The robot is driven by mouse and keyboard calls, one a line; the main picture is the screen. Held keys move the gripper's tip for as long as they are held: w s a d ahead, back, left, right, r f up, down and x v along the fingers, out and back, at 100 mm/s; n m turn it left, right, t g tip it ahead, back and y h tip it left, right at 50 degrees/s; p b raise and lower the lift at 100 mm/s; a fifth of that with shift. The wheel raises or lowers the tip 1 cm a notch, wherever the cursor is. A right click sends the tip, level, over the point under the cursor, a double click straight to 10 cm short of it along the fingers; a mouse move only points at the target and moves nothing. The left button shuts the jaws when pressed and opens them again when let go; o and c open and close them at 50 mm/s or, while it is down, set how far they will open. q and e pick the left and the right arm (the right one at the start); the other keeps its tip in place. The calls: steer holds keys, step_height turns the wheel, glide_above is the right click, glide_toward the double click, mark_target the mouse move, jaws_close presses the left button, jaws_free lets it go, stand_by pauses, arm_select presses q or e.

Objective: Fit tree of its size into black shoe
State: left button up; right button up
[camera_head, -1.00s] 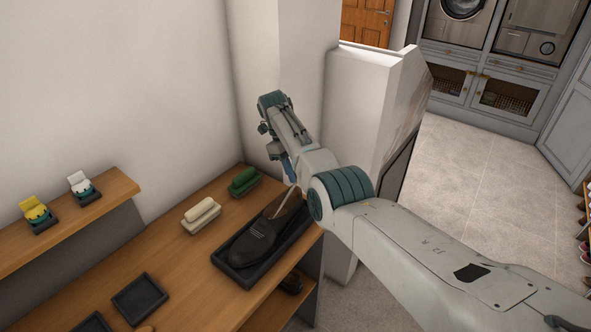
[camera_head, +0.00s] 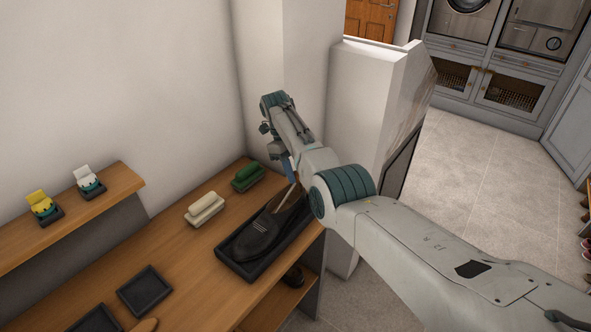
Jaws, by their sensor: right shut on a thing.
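The black shoe (camera_head: 262,236) lies in a dark tray (camera_head: 243,268) on the wooden bench, toe to the lower left. A brown shoe tree (camera_head: 284,204) with a pale rod shows at the shoe's opening; how deep it sits is hard to tell. My right gripper (camera_head: 288,170) is over the heel end, pointing down, shut on the shoe tree. The arm partly hides the jaws and the heel. My left gripper is not in view.
A cream brush (camera_head: 204,209) and a green brush (camera_head: 247,176) lie behind the tray. Two empty dark trays, one of them here (camera_head: 145,291), lie at the front left. A raised shelf (camera_head: 108,192) holds yellow and white items. A white wall block (camera_head: 365,110) stands behind my arm.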

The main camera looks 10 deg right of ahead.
steer(key=shift+a+r, duration=0.1)
stand_by(0.3)
steer(key=shift+s+a+p, duration=0.2)
steer(key=shift+p, duration=0.35)
steer(key=shift+s+a+f, duration=0.15)
steer(key=shift+a+f, duration=0.05)
steer(key=shift+p, duration=0.4)
steer(key=o, duration=0.9)
steer(key=shift+o, duration=0.2)
